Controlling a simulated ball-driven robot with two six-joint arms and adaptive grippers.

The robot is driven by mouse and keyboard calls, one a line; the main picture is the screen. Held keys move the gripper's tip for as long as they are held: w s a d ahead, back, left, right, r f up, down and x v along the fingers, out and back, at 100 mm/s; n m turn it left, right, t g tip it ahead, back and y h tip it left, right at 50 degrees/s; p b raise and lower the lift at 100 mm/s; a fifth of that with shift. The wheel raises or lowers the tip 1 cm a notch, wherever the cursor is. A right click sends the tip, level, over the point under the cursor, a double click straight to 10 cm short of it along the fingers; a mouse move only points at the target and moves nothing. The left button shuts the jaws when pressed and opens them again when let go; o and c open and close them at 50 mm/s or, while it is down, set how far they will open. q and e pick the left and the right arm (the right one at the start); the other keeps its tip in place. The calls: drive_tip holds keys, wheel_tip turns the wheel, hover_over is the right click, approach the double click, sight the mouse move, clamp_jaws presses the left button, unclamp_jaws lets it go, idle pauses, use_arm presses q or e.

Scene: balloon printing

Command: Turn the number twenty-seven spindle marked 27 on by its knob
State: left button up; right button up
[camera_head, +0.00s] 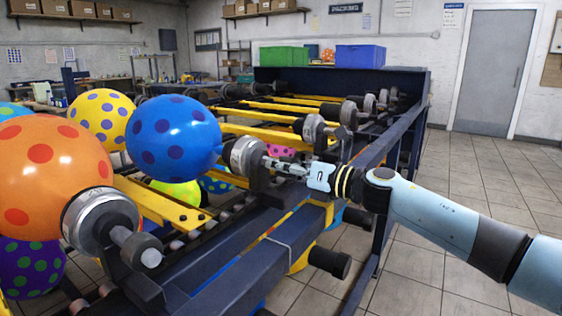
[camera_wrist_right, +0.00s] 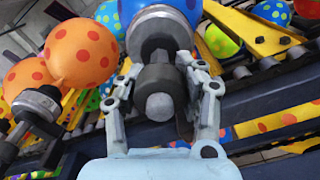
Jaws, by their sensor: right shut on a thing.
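My right gripper (camera_head: 278,165) reaches in from the right in the head view. It is shut on the dark knob at the end of a grey spindle (camera_head: 244,153) that carries a blue balloon with darker spots (camera_head: 174,138). In the right wrist view the fingers (camera_wrist_right: 160,70) stand on both sides of the dark knob (camera_wrist_right: 160,106), with the spindle's grey collar (camera_wrist_right: 160,32) behind it. No number 27 is readable on this spindle in either view; the fingers hide part of it. My left gripper is in neither view.
A nearer spindle (camera_head: 100,215) holds an orange balloon (camera_head: 50,170) close to the front left. A farther spindle (camera_head: 313,130) stands behind my gripper along the same dark frame. A dark blue rail (camera_head: 385,140) runs along the machine's right side. The tiled floor at right is clear.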

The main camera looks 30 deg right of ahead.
drive_tip(key=m+p, duration=0.2)
drive_tip(key=m, duration=0.1)
drive_tip(key=shift+r+m+p, duration=0.1)
drive_tip(key=shift+m+p, duration=0.2)
drive_tip(key=shift+m, duration=0.1)
drive_tip(key=m+p, duration=0.3)
drive_tip(key=m, duration=0.1)
drive_tip(key=shift+s+m, duration=0.1)
drive_tip(key=shift+m, duration=0.2)
drive_tip(key=m+p, duration=0.3)
drive_tip(key=shift+m+p, duration=0.85)
drive_tip(key=shift+m, duration=0.85)
drive_tip(key=shift+f, duration=0.2)
drive_tip(key=o, duration=1.1)
drive_tip(key=shift+s+d, duration=0.15)
drive_tip(key=shift+o, duration=0.9)
drive_tip(key=shift+r, duration=0.1)
